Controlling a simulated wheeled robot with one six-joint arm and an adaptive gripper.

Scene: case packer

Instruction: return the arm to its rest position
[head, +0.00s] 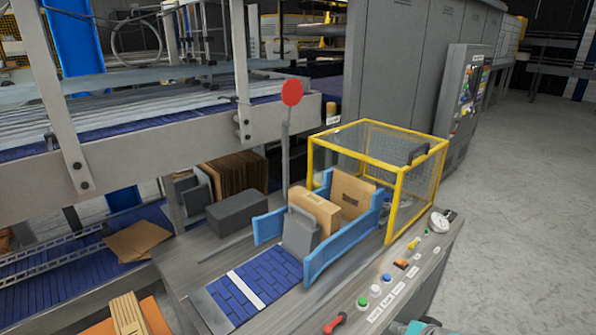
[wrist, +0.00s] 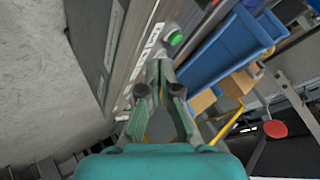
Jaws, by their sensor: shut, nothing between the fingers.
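My gripper (wrist: 158,75) is shut and empty in the wrist view, its fingertips together. Behind the fingertips, the edge of the machine's control panel shows with a green button (wrist: 176,38). I cannot tell the distance between the fingertips and the panel, but nothing is held.
A yellow-framed mesh guard (head: 400,200) stands over cartons (head: 315,207) between blue side rails (head: 335,250). A red disc (head: 291,93) tops a post. Grey floor (head: 510,230) right is clear.

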